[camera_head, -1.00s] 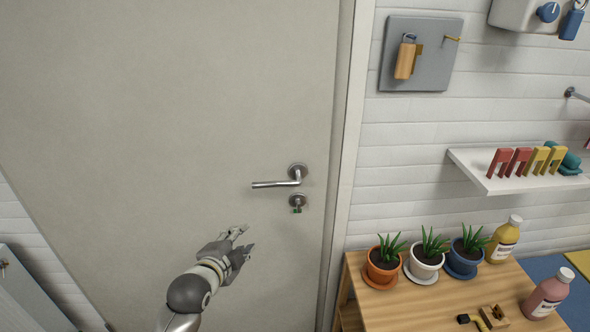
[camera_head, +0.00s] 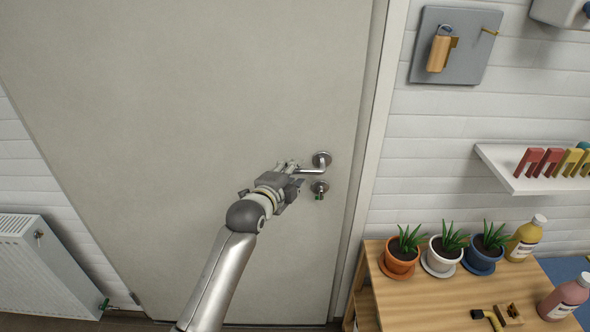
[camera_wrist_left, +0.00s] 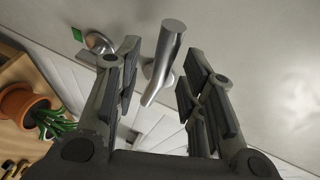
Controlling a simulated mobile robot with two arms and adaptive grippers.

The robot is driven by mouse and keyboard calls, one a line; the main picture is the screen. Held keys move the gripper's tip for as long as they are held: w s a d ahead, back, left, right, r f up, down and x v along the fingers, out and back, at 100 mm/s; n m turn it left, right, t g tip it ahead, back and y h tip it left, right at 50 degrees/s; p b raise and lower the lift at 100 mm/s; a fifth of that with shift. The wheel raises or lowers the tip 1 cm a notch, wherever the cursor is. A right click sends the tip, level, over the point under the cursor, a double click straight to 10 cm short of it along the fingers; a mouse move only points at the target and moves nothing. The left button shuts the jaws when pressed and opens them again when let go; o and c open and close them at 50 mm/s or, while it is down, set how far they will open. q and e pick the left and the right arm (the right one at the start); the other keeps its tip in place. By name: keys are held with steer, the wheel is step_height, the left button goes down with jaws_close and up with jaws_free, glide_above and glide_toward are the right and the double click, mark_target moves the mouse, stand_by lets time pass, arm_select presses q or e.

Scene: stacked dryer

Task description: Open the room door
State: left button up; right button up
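The room door (camera_head: 200,100) is a plain grey panel and looks closed in its frame. Its silver lever handle (camera_head: 314,171) is near the right edge and lies roughly level, pointing left. Below it is a round lock plate (camera_head: 320,187) with a small green piece. My left gripper (camera_head: 291,168) is at the free end of the lever, covering part of it. In the left wrist view the handle (camera_wrist_left: 168,48) shows between the two parted fingers of my left gripper (camera_wrist_left: 161,52), with gaps on both sides. My right gripper is not in view.
A wooden table (camera_head: 420,300) with several potted plants and bottles stands right of the door. A white shelf (camera_head: 520,183) and a grey board (camera_head: 470,65) with a hanging padlock are on the wall. A white radiator (camera_head: 40,265) is at the lower left.

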arm_select(q)
steer(key=shift+x, duration=0.9)
steer(key=shift+c, duration=0.2)
jaws_close()
